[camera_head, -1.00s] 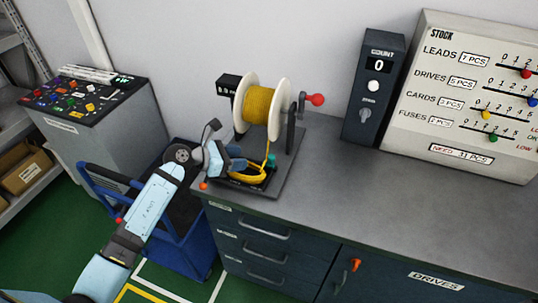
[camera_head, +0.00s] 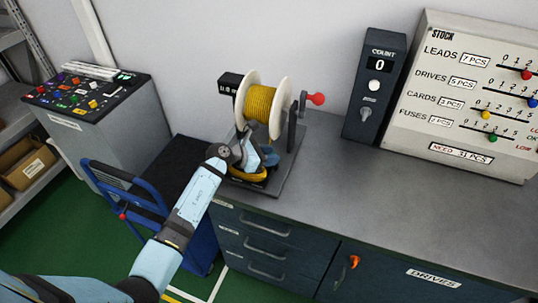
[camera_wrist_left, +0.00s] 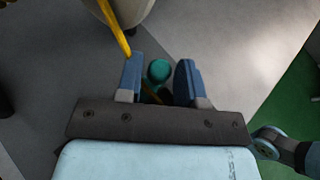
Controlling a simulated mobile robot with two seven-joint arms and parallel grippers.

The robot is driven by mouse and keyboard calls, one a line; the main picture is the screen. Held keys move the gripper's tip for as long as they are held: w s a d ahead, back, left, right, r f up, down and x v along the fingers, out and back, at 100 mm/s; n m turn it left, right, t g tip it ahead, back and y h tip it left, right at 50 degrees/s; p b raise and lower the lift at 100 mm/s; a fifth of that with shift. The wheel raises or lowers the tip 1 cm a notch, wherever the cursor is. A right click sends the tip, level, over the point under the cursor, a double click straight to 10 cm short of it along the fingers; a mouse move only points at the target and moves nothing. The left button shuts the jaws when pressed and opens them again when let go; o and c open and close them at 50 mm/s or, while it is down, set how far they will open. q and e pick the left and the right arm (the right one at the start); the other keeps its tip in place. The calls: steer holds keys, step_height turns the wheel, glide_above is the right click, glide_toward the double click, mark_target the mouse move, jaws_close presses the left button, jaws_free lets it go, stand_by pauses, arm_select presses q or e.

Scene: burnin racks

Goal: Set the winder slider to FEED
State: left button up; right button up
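The winder carries a spool of yellow cable (camera_head: 262,108) between white flanges, with a red crank knob (camera_head: 317,99) on its right. In the left wrist view a round teal knob (camera_wrist_left: 159,70), apparently the winder slider's, lies between my fingertips. My left gripper (camera_head: 264,160) is low at the front of the winder, below the spool; it also shows in the left wrist view (camera_wrist_left: 159,80). Its two blue fingers are open, one on each side of the knob, with visible gaps. The slider's track and any FEED marking are hidden or too small to read. My right gripper is not in view.
The yellow cable (camera_wrist_left: 112,28) runs down close to one finger in the left wrist view. A dark COUNT box (camera_head: 374,88) and the STOCK board (camera_head: 460,155) stand on the grey bench (camera_head: 340,185). A blue cart (camera_head: 125,195) stands left of the bench.

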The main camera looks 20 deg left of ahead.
arm_select(q)
jaws_close()
steer(key=shift+a+f+b, duration=0.1)
steer(key=shift+a+b, duration=0.25)
steer(key=shift+a, duration=0.2)
steer(key=shift+a+b, duration=0.45)
steer(key=shift+a, duration=0.9)
steer(key=shift+o, duration=1.7)
jaws_free()
step_height(320, 180, up, 20)
steer(key=b, duration=0.1)
steer(key=shift+b, duration=0.4)
